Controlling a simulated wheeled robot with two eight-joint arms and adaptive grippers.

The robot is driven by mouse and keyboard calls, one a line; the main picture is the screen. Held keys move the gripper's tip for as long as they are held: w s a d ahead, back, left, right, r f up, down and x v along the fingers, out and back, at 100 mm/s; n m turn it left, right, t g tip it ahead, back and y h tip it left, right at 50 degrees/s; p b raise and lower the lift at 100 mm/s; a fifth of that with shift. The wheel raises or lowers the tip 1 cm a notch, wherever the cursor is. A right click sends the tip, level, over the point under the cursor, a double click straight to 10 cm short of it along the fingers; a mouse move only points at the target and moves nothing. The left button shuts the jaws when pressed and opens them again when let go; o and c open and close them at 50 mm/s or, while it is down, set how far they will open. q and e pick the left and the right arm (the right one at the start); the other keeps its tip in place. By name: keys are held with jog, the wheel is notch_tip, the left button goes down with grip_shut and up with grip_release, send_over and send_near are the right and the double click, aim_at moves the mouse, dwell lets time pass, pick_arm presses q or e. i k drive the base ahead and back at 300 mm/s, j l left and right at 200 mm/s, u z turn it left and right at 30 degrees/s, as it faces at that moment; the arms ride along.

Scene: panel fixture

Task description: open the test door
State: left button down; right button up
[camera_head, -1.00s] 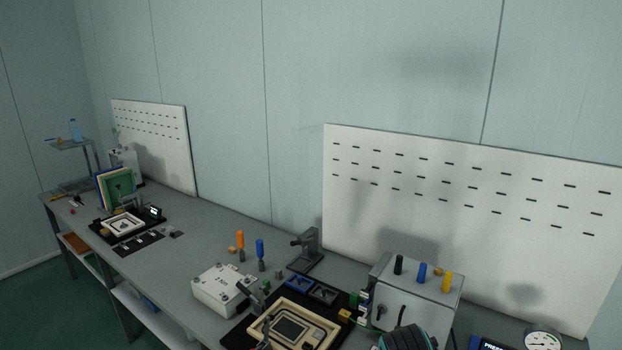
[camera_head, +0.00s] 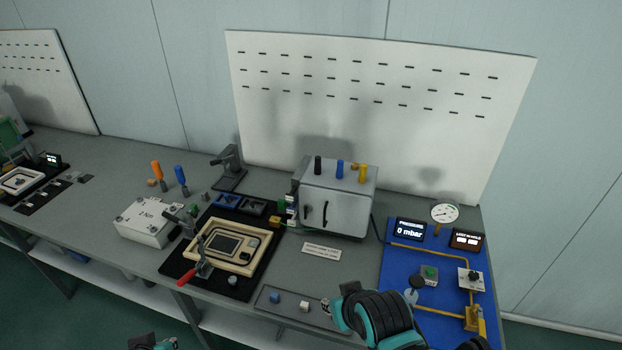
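A light grey metal box (camera_head: 348,211) stands on the bench in front of the right white panel. Its front door (camera_head: 345,214) looks closed and carries a dark upright handle (camera_head: 326,211). Black, blue and yellow posts stand on top of the box. A black and teal part of my arm shows at the bottom, right of centre, in front of the box and apart from it. A small teal part of mine shows at the bottom left edge. I can make out no fingertips of either gripper.
A black mat with a beige frame fixture (camera_head: 222,246) and a red-handled clamp (camera_head: 187,275) lies left of the box. A blue board (camera_head: 402,262) with a gauge (camera_head: 445,213) lies right. A label plate (camera_head: 321,251) and a shallow tray (camera_head: 268,302) lie in front.

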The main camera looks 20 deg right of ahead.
aim_at(343, 213)
jog(key=i+l+z, duration=0.1)
jog(key=z, duration=0.25)
jog(key=i+l+z, duration=0.1)
jog(key=z, duration=0.25)
jog(key=i+l+z, duration=0.15)
jog(key=z, duration=0.2)
